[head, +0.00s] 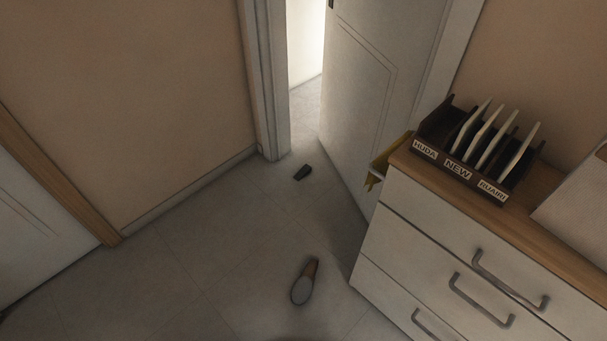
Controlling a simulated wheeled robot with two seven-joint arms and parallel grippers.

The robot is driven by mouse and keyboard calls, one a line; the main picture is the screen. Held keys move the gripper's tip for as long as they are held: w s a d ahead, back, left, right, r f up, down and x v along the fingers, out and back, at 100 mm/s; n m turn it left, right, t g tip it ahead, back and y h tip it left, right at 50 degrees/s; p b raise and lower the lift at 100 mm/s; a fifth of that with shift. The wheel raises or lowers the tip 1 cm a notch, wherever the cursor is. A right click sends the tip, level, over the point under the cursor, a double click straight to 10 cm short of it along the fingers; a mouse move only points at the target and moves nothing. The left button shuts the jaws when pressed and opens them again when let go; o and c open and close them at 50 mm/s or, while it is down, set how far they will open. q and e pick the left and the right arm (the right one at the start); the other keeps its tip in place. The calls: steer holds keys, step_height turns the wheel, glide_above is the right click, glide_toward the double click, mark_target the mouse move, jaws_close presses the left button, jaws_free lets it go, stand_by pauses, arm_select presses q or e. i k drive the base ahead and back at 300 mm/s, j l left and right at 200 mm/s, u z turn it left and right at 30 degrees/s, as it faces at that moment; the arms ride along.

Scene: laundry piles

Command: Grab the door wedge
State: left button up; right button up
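Neither of my grippers shows in the head view.
A brush-like or shoe-like object (304,283) with a brown end lies on the floor nearer me. A white chest of drawers (400,232) with a wooden top stands at the right, carrying a labelled rack (470,172). A yellow cloth (377,178) hangs at its corner. Left floor is clear.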

mark_target(305, 169)
steer(key=i+j, duration=0.35)
steer(key=i+j+z, duration=0.1)
steer(key=i+j, duration=0.3)
steer(key=j, duration=0.2)
steer(key=i+j, duration=0.35)
steer(key=i+j+z, duration=0.2)
steer(key=i+j, duration=0.6)
